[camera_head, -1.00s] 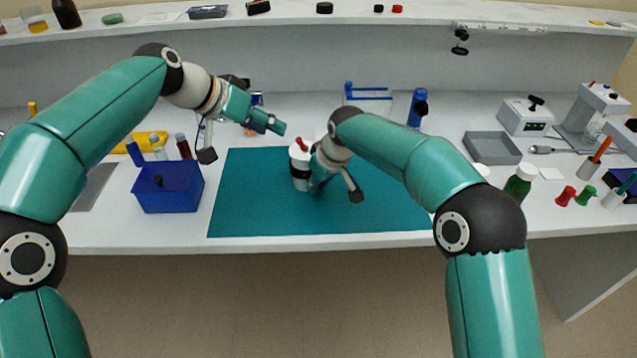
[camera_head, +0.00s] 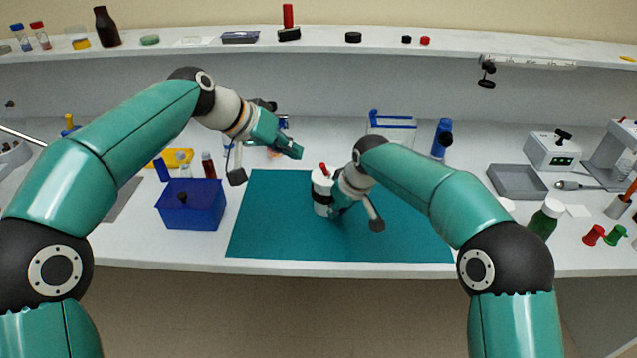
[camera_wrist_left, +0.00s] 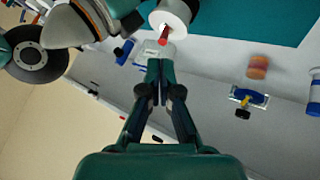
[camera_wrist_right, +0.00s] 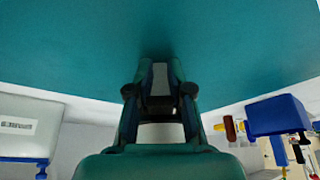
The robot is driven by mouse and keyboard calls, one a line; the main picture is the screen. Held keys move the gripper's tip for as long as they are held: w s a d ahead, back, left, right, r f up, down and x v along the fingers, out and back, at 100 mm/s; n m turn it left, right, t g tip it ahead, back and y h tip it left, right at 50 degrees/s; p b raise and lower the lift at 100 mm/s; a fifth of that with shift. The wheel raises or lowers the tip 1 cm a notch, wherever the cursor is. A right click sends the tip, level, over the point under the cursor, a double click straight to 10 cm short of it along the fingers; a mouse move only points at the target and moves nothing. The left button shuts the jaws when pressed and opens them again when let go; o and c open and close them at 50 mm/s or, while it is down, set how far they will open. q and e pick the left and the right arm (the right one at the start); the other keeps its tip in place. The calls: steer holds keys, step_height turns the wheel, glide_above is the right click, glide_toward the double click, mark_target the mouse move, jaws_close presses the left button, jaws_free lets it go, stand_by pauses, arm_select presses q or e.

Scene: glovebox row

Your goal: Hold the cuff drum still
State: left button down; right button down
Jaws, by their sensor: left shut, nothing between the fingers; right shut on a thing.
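The cuff drum (camera_head: 321,190), a white cylinder with a dark band and a red lever on top, stands upright on the teal mat (camera_head: 270,225). My right gripper (camera_head: 337,207) is shut on its right side, low down. In the right wrist view a pale part of the drum (camera_wrist_right: 160,78) shows between the fingers. My left gripper (camera_head: 299,152) is shut and empty, above and behind the drum, apart from it. In the left wrist view the drum's white top and red lever (camera_wrist_left: 164,36) show just beyond the closed fingertips (camera_wrist_left: 160,66).
A blue box (camera_head: 190,205) stands left of the mat. A clear box with blue clips (camera_head: 392,129) and a blue bottle (camera_head: 442,138) stand behind it. A grey tray (camera_head: 517,182) and a green bottle (camera_head: 544,220) are at the right. The mat's front is clear.

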arm_select(q)
steer(key=s+d+f+n+g+h, duration=0.1)
steer(key=s+d+n+h, duration=0.2)
steer(key=n, duration=1.2)
steer(key=w+a+f+n+t+h, duration=0.1)
steer(key=a+f+n, duration=0.3)
steer(key=a+n, duration=0.7)
steer(key=shift+a+f+n+t+h, duration=0.3)
steer(key=shift+a+f+t+h, duration=0.05)
steer(key=shift+a+t+h, duration=0.1)
